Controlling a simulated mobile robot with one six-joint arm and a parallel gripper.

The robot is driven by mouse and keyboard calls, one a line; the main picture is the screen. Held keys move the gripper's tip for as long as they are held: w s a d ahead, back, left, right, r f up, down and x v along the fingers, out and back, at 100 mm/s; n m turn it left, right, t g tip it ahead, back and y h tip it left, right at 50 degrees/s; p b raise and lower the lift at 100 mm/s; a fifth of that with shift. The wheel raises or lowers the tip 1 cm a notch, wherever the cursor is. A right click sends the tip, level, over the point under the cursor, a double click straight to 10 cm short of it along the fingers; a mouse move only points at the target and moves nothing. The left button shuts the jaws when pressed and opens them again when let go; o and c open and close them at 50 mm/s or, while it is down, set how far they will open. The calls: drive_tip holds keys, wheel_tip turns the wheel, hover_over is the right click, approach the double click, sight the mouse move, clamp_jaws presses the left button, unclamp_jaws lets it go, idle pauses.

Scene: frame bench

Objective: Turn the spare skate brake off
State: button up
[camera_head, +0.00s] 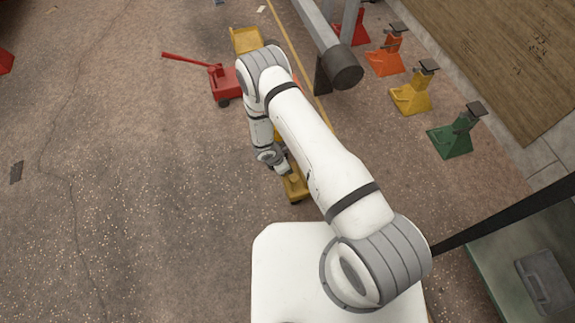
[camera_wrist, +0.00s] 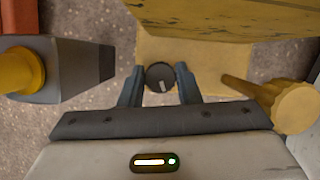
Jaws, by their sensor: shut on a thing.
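The brake knob (camera_wrist: 154,72) is a small round dark knob with a pale mark on its lower part, in the middle of the wrist view. It sits on a yellow body (camera_wrist: 205,62), which appears to be the spare skate. My gripper (camera_wrist: 159,80) has one finger on each side of the knob and is shut on it. In the head view a yellow skate (camera_head: 295,188) lies on the floor, partly hidden by my arm. My gripper (camera_head: 283,167) reaches down to it there. The knob itself cannot be made out in that view.
A red jack (camera_head: 225,85) with a long handle and a yellow piece (camera_head: 245,40) stand beyond my arm. A grey beam (camera_head: 318,38) is close to its right. Several coloured stands, including a green one (camera_head: 452,140), line the right.

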drive_tip(key=shift+w+a, duration=0.1)
drive_tip(key=shift+w, duration=0.1)
drive_tip(key=shift+w+m+g+b, duration=0.15)
drive_tip(key=shift+m+g+b, duration=0.5)
drive_tip(key=shift+m, duration=1.65)
drive_tip(key=shift+r, duration=0.1)
drive_tip(key=o, duration=0.7)
drive_tip(key=shift+a, duration=0.1)
drive_tip(key=shift+o, duration=1.4)
drive_tip(key=p+v, duration=0.3)
drive_tip(key=v, duration=0.4)
drive_tip(key=shift+a+r, duration=0.15)
drive_tip(key=shift+r, duration=0.1)
